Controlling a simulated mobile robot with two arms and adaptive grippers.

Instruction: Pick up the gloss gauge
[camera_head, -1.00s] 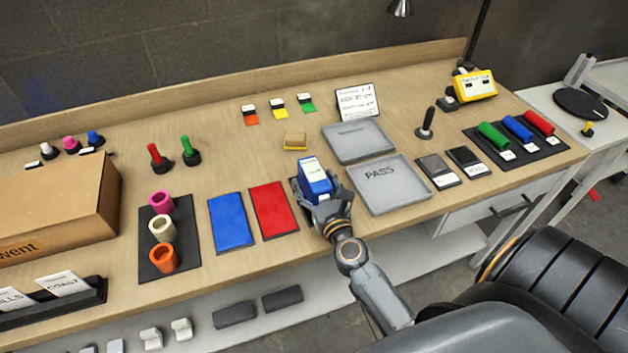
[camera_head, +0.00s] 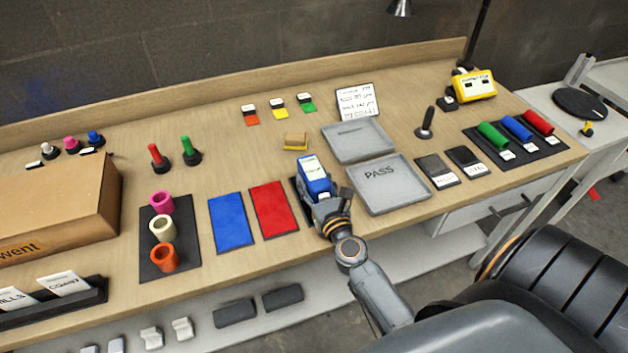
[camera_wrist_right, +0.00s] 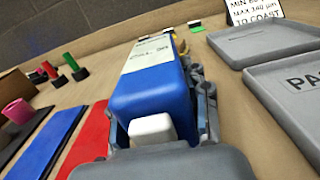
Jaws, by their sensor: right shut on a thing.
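The gloss gauge, a blue block with a pale label (camera_head: 314,172), stands near the front of the bench in the head view, over a mostly hidden dark mat. My right gripper (camera_head: 328,203) is shut on it from the front side. In the right wrist view the blue gauge (camera_wrist_right: 150,95) fills the middle, with a white button on its near end and a dark finger against its right side. I cannot tell whether it touches the mat. My left gripper is not in view.
A red panel (camera_head: 273,209) and a blue panel (camera_head: 231,222) lie left of the gauge. The grey PASS tray (camera_head: 390,199) is close on its right, another grey tray (camera_head: 358,142) behind. A tan block (camera_head: 295,141) sits behind the gauge. The front bench edge is near.

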